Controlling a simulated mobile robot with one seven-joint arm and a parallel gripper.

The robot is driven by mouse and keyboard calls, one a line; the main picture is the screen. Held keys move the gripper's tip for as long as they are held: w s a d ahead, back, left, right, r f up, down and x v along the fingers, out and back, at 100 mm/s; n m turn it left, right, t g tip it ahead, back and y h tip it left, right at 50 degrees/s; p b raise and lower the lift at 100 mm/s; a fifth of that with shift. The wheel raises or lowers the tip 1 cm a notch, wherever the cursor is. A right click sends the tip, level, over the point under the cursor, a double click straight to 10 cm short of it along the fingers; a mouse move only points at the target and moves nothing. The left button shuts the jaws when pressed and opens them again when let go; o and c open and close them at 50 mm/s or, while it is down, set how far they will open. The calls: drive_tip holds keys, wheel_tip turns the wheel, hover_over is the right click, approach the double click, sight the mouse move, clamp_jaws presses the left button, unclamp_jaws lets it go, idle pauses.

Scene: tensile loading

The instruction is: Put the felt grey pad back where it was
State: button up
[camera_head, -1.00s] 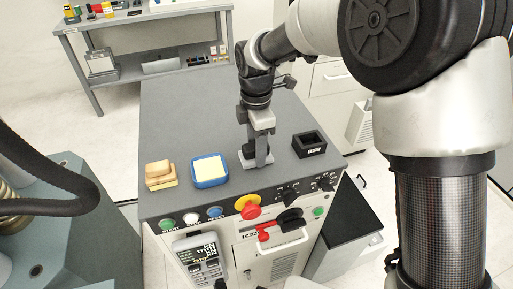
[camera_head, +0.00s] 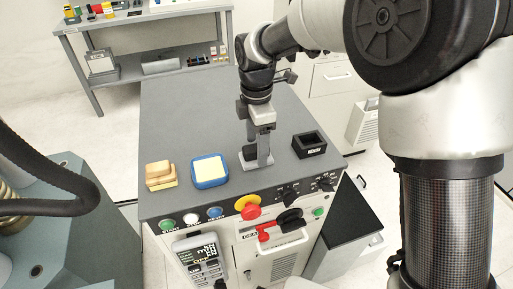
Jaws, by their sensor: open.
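My gripper (camera_head: 258,157) points down at the front middle of the dark grey console top, with its jaws open. A flat grey pad (camera_head: 248,163) lies on the console top right under the fingertips. The fingers hide part of the pad, and I cannot tell whether they touch it.
Left of the gripper are a blue tray (camera_head: 194,183) with a pale yellow pad (camera_head: 209,169) and a tan wooden block (camera_head: 160,174). A black open box (camera_head: 323,147) sits to the right. Buttons and a red knob (camera_head: 251,212) line the front edge. The console's back is clear.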

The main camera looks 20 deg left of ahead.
wheel_tip(320, 180, up, 10)
idle(0.3)
drive_tip(key=shift+r, duration=0.1)
drive_tip(key=s+d+r+m+t, duration=0.15)
drive_tip(key=d+r+m, duration=0.35)
drive_tip(key=d, duration=0.5)
drive_tip(key=s+d+r+m+t, duration=0.1)
drive_tip(key=s+d+r+m, duration=0.15)
drive_tip(key=d+m, duration=0.6)
drive_tip(key=s+d+m+t+p, duration=0.1)
drive_tip(key=s+d+m, duration=0.4)
drive_tip(key=d, duration=0.3)
drive_tip(key=s+d+m+t, duration=0.2)
drive_tip(key=s+d+m, duration=0.3)
drive_tip(key=d+m, duration=0.2)
drive_tip(key=shift+s+d+f+p, duration=0.25)
drive_tip(key=shift+d+p, duration=0.1)
drive_tip(key=shift+d, duration=0.25)
